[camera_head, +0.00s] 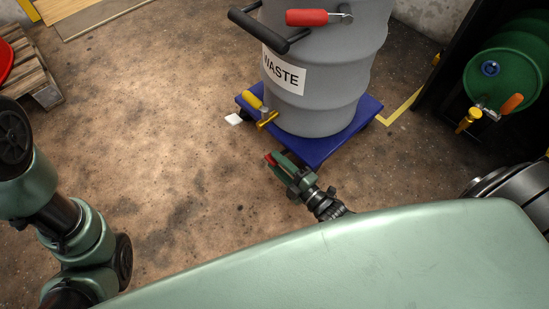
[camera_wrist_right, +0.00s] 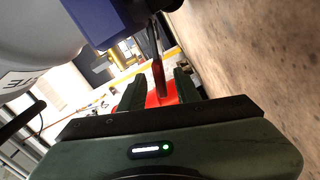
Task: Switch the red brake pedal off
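The red brake pedal (camera_wrist_right: 159,78) hangs on a dark rod from the blue dolly (camera_wrist_right: 92,18) in the right wrist view. It shows between the two fingers of my right gripper (camera_wrist_right: 157,90), with a gap visible on each side. In the head view, my right gripper (camera_head: 280,163) is low over the floor, just in front of the blue dolly (camera_head: 318,148). A bit of red (camera_head: 270,159) shows at its fingertips there, and the fingers hide most of the pedal. My left arm shows at the left edge, but its gripper is out of view.
A grey waste drum (camera_head: 325,95) with a red-gripped handle (camera_head: 306,17) and a yellow-handled tap (camera_head: 254,100) stands on the dolly. A green drum (camera_head: 515,75) lies in a dark rack at right. A wooden pallet (camera_head: 35,70) is at left. The floor between is clear.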

